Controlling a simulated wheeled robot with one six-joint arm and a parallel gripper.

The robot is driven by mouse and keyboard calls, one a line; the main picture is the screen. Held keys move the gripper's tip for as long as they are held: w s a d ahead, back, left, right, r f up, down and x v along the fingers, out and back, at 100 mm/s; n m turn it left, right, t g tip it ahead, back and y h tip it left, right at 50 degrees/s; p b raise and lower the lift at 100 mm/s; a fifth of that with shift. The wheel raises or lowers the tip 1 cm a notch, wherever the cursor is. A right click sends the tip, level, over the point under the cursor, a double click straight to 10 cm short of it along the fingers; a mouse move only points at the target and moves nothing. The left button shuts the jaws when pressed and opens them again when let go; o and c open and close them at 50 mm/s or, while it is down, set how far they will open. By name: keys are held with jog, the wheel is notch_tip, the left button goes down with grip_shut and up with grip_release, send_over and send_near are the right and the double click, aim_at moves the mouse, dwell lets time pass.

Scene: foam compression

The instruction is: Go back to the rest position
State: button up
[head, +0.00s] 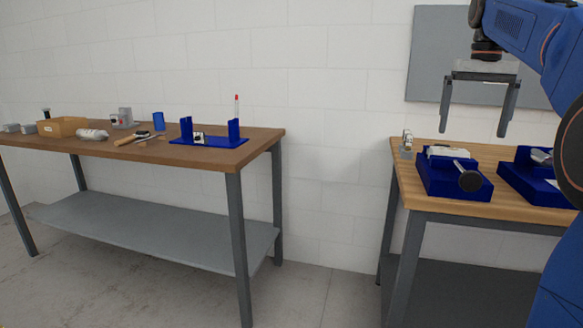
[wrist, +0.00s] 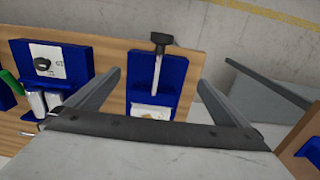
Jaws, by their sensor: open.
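My gripper (head: 474,108) hangs from my blue arm at the upper right of the head view, above the left part of the right-hand table (head: 402,192). Its two grey fingers point down, spread wide with nothing between them. In the wrist view the fingers (wrist: 160,85) reach up from the dark palm edge, apart and empty. Beyond them lies a blue fixture (wrist: 174,83) holding a tool with a black round head. The same blue fixture (head: 437,182) stands below my gripper in the head view.
A second blue fixture (head: 515,180) sits to the right, partly hidden by my arm. The left table (head: 215,155) carries a blue stand (head: 210,142), a cardboard box (head: 62,127) and small items. Open floor (head: 305,290) lies between the tables. A grey panel (head: 425,60) hangs behind.

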jog(key=s+a+f+n+t, duration=0.2)
jog(key=s+a+f, duration=0.8)
jog(key=s+f, duration=0.3)
jog(key=s+a+f+t, duration=0.1)
jog(key=s+a+f, duration=0.1)
jog(key=s+f, duration=0.6)
jog(key=s+a+f+n+t, duration=0.1)
jog(key=s+a+f, duration=0.2)
jog(key=s+f, duration=0.5)
notch_tip(320, 180, down, 6)
jog(key=shift+s+r+t, duration=0.2)
jog(key=shift+s+t, duration=0.1)
jog(key=shift+s, duration=0.05)
jog(key=shift+a, duration=0.1)
